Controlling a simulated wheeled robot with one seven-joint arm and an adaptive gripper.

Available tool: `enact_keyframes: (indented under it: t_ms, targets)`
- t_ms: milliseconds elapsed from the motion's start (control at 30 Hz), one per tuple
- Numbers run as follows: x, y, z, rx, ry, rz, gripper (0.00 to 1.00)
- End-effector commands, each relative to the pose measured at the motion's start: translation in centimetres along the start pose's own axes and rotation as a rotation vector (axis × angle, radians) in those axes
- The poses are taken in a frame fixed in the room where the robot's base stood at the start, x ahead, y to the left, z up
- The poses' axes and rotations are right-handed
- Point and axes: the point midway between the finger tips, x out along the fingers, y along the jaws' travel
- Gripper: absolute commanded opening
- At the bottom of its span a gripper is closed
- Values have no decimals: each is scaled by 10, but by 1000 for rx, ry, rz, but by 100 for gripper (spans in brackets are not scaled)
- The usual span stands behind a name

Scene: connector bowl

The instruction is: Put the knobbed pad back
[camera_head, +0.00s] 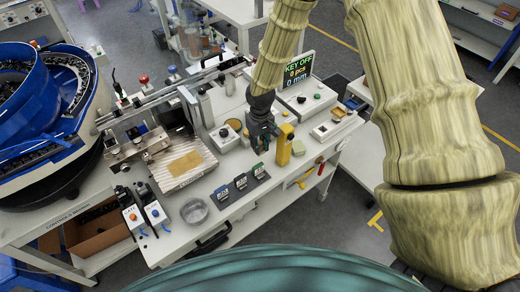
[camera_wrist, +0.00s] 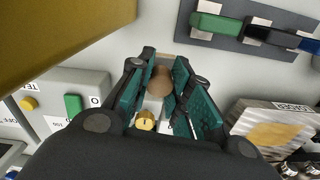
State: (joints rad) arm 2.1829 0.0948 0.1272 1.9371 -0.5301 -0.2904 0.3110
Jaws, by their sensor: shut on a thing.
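My gripper (camera_head: 262,143) is over the white bench, just left of a yellow post. In the wrist view its dark green fingers (camera_wrist: 165,92) are closed around a brown rounded knob (camera_wrist: 160,81), which I take to be the knobbed pad's knob. The pad below the knob is mostly hidden by the fingers, and I cannot tell whether it touches the bench. In the head view the held thing is too small and hidden to make out.
The yellow post (camera_head: 285,146) stands close beside my gripper and fills the wrist view's upper left (camera_wrist: 60,35). A tray with a tan patch (camera_head: 172,182), a clear round dish (camera_head: 194,211) and a dark rack of small blocks (camera_head: 240,188) lie to the left and front.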

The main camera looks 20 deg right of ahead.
Motion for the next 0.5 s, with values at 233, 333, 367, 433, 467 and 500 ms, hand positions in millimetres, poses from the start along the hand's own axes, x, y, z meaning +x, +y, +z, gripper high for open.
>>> enact_keyframes:
  t_ms: [233, 333, 367, 433, 467, 500]
  targets:
    - [21, 1, 1, 2, -2, 0, 0]
    - [31, 2, 1, 1, -1, 0, 0]
    - [33, 2, 1, 1, -1, 0, 0]
    - [38, 2, 1, 2, 0, 0, 0]
    - [39, 2, 1, 2, 0, 1, 0]
    - [40, 2, 0, 2, 1, 1, 0]
